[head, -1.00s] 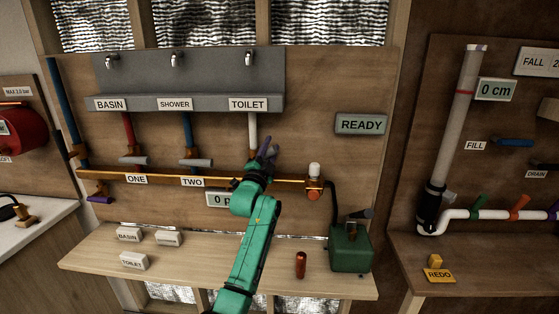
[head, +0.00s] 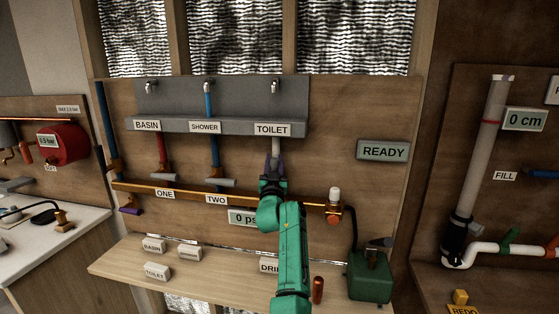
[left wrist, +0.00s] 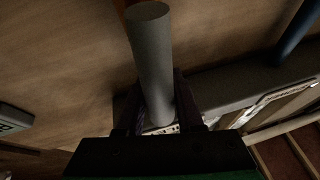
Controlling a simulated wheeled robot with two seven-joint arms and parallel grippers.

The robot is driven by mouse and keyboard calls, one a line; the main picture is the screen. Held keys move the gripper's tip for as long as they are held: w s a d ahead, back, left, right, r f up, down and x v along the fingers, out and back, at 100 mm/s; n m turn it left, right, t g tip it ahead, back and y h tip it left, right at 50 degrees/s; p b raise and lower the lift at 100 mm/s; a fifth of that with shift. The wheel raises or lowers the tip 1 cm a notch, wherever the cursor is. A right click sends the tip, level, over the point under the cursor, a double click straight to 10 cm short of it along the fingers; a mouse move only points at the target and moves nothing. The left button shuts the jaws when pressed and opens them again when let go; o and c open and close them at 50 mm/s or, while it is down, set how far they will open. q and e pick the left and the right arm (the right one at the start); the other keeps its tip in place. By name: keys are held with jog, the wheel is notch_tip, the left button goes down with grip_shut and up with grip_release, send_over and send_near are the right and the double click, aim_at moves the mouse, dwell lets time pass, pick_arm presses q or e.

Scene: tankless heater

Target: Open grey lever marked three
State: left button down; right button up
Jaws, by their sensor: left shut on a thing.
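The grey lever (left wrist: 152,65) shows in the left wrist view as a thick grey cylinder running between the fingers of my left gripper (left wrist: 157,108). The gripper is shut on it. My right gripper is not in view.
The copper manifold pipe (head: 150,189) runs just below the levers. A pressure display (head: 240,217) is partly covered by my arm. The READY sign (head: 383,151) is on the right. A green pump box (head: 370,277) and label blocks (head: 157,271) stand on the shelf.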

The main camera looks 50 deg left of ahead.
pick_arm(q)
jog(key=shift+s+a+n+g+y, duration=0.3)
jog(key=shift+n+g+y, duration=0.15)
jog(key=shift+n, duration=0.45)
jog(key=c, duration=0.5)
grip_release()
jog(key=shift+a, duration=0.1)
jog(key=shift+c, duration=0.2)
